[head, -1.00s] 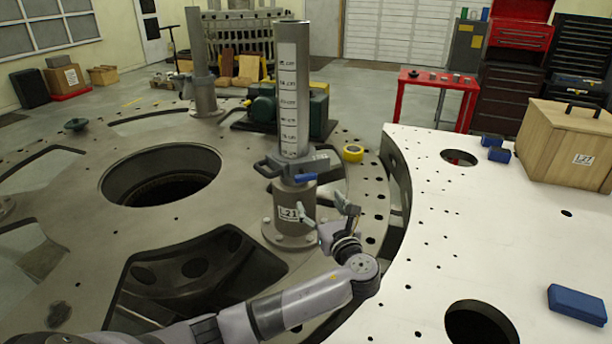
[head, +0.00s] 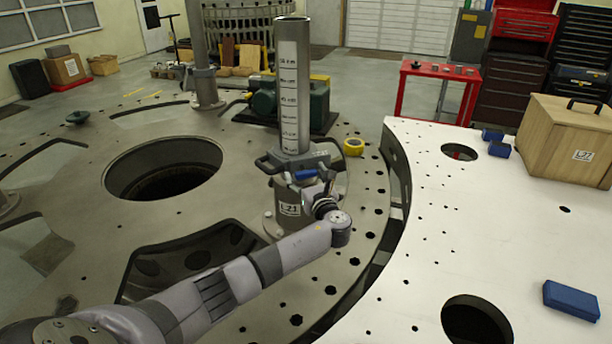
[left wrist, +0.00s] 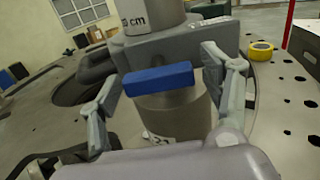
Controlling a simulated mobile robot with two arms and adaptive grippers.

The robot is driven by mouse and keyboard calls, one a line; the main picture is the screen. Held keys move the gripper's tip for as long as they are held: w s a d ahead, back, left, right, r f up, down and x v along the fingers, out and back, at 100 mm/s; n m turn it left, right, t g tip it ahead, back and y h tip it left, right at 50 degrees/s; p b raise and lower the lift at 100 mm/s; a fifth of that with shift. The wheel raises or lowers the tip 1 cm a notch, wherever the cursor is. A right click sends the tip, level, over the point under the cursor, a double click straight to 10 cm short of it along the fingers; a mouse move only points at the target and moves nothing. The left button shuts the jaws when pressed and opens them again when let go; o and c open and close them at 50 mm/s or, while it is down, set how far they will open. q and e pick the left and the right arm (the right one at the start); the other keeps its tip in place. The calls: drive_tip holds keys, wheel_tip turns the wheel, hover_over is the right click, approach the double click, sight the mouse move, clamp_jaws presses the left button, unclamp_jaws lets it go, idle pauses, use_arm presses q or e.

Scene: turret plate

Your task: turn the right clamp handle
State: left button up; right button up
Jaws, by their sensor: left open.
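A grey graduated column (head: 296,85) stands upright in a flanged base (head: 270,212) on the round metal plate. A dark grey clamp (head: 264,163) with side grips surrounds the column's foot. A blue handle bar (head: 306,174) sits on the clamp's front; in the left wrist view the blue bar (left wrist: 158,79) lies across the middle. My left gripper (head: 312,186) is at the clamp's front. Its open fingers (left wrist: 162,72) stand either side of the blue bar, with visible gaps; I see no contact. My arm hides part of the base. My right gripper is not in view.
A yellow tape roll (head: 353,147) lies right of the column. A green machine (head: 310,105) stands behind it. Large openings (head: 165,168) cut the plate. The white plate (head: 440,250) at right holds blue blocks (head: 572,301) and a wooden box (head: 565,140).

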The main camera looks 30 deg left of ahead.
use_arm(q)
drive_tip(key=c, duration=1.2)
drive_tip(key=shift+o, duration=0.2)
drive_tip(key=shift+f, duration=0.1)
drive_tip(key=shift+d+f+n+b, duration=0.1)
drive_tip(key=shift+n+b, duration=1)
drive_tip(key=shift+n, duration=0.3)
drive_tip(key=n+b, duration=0.4)
drive_tip(key=n, duration=0.1)
drive_tip(key=shift+w+d+b, duration=0.1)
drive_tip(key=shift+w+b, duration=0.05)
drive_tip(key=shift+b, duration=0.15)
drive_tip(key=n+b, duration=0.6)
drive_tip(key=shift+w+n, duration=0.1)
drive_tip(key=shift+n, duration=0.2)
drive_tip(key=shift+r+n+b, duration=0.25)
drive_tip(key=shift+n+b, duration=0.6)
drive_tip(key=shift+n, duration=0.1)
drive_tip(key=shift+r+n+b, duration=0.2)
drive_tip(key=shift+n+b, duration=0.65)
drive_tip(key=shift+n, duration=0.1)
drive_tip(key=o, duration=1.2)
drive_tip(key=shift+c, duration=0.2)
